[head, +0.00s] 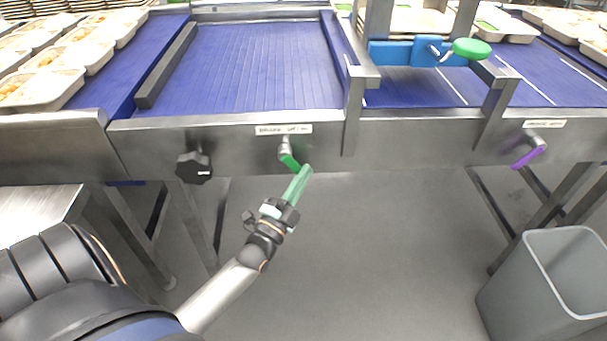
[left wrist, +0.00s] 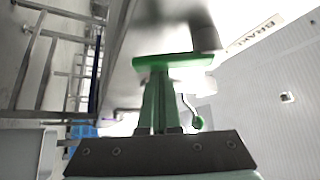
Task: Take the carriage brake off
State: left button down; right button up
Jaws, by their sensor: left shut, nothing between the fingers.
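A green-handled lever (head: 289,160) hangs from a metal pivot on the front rail, under a white label (head: 284,129) too small to read in the head view. In the left wrist view its green handle (left wrist: 180,61) lies across the picture just beyond my fingers, with a label reading "BRAK…" (left wrist: 254,34) beside it. My left gripper (head: 305,171) has green fingers, shut and empty. Its tips are just below and right of the handle's lower end; I cannot tell whether they touch. The fingers (left wrist: 160,98) point at the handle in the wrist view. My right gripper is out of view.
A black knob (head: 194,168) sits left of the lever on the rail (head: 400,135). A purple lever (head: 528,157) is at the right. A green knob (head: 471,48) stands above the blue belt (head: 250,70). A grey bin (head: 520,290) stands lower right. The floor below is clear.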

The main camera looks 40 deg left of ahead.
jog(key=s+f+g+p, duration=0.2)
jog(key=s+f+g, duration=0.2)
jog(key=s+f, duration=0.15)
pick_arm(q)
jog(key=m+g+p, duration=0.1)
jog(key=p, duration=0.1)
jog(key=s+a+m+g+h+p, duration=0.1)
jog(key=m+p, duration=0.1)
jog(key=p, duration=0.1)
jog(key=a+m+g+p, duration=0.1)
jog(key=m+p, duration=0.1)
jog(key=shift+s+f+h+p, duration=0.15)
jog(key=shift+s+h+p, duration=0.15)
jog(key=shift+s+a+f+m+g+p, duration=0.15)
jog(key=shift+s+a+m+g+p, duration=0.65)
jog(key=shift+p, duration=1.1)
jog(key=shift+s+a+f+m+g+p, duration=0.1)
jog(key=shift+s+a+m+g+p, duration=0.4)
jog(key=shift+m+g+p, duration=1)
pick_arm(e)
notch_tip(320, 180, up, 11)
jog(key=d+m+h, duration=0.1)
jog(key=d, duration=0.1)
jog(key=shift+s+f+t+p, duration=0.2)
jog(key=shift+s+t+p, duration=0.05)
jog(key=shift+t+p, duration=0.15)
pick_arm(q)
jog(key=shift+a+n+t, duration=0.3)
jog(key=shift+t, duration=0.3)
